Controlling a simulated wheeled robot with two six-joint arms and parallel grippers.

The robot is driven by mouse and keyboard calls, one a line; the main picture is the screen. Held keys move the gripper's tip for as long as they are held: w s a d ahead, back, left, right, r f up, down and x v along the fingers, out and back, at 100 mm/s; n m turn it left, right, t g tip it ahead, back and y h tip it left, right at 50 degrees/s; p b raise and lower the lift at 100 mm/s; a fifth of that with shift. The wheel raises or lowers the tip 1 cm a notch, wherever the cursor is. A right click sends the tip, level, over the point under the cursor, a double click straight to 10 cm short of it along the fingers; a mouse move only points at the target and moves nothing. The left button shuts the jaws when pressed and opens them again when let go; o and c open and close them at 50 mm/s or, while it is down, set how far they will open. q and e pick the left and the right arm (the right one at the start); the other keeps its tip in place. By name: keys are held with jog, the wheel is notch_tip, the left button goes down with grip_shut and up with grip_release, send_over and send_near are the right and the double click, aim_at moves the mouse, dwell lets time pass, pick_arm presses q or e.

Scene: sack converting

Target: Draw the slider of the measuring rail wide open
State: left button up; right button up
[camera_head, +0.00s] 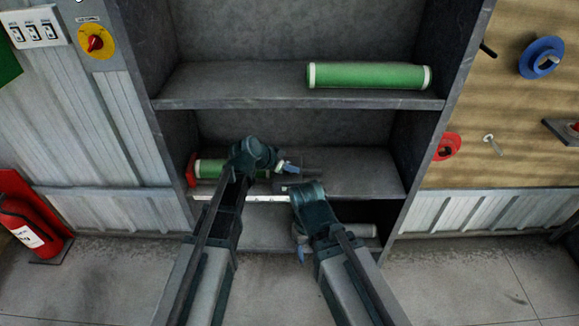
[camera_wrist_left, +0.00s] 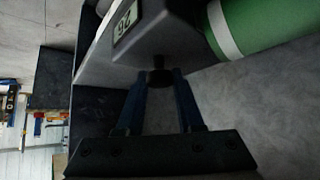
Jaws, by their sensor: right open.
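The measuring rail (camera_head: 268,198) shows as a pale strip along the front edge of the middle shelf, partly behind my arms. In the left wrist view its slider (camera_wrist_left: 165,38) is a dark grey block with a small digital display and a short black knob (camera_wrist_left: 159,76). In the head view my left gripper (camera_head: 287,168) is at the middle shelf, with the slider hard to make out there. My right gripper (camera_head: 300,245) is open, lower, and points downward below that shelf.
A green roll (camera_head: 368,76) lies on the upper shelf (camera_head: 230,88). Another green roll (camera_head: 213,169) lies on the middle shelf, behind my left wrist. A pale roll (camera_head: 358,230) lies low down. A fire extinguisher (camera_head: 28,225) stands at left. The right-hand floor is clear.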

pick_arm(q)
grip_shut()
dwell(1.0)
